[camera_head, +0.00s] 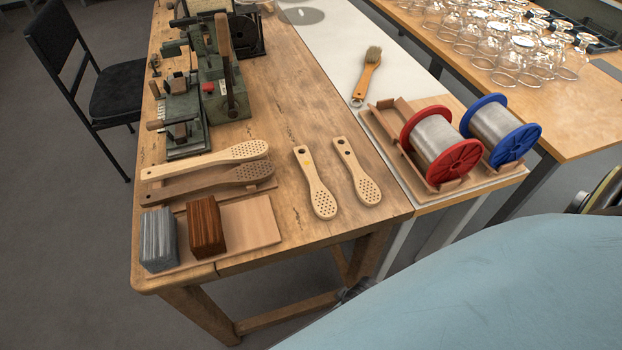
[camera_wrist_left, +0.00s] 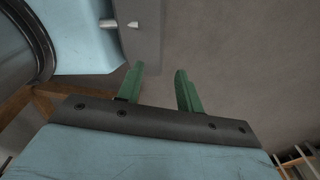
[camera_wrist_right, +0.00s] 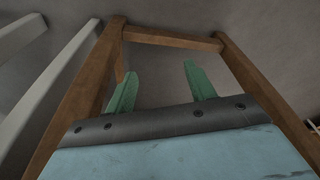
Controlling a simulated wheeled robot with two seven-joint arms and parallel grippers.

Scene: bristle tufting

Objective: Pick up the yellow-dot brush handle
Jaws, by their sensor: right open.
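Two pale wooden brush handles lie side by side on the workbench in the head view. The left one (camera_head: 318,190) seems to carry a small yellow mark on its neck below the hole. Each has a round end with drilled holes facing the bench's front. My left gripper (camera_wrist_left: 159,70) is open and empty, with bare floor beyond its green fingers. My right gripper (camera_wrist_right: 160,70) is open and empty, pointing toward the floor and wooden table legs. Neither gripper shows in the head view.
A pale handle (camera_head: 205,160) and a darker one (camera_head: 210,183) lie left. Grey (camera_head: 158,240) and brown (camera_head: 207,227) bristle bundles sit on a board (camera_head: 255,222). Red (camera_head: 460,160) and blue (camera_head: 512,146) wire spools stand right. A green machine (camera_head: 222,88) stands behind.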

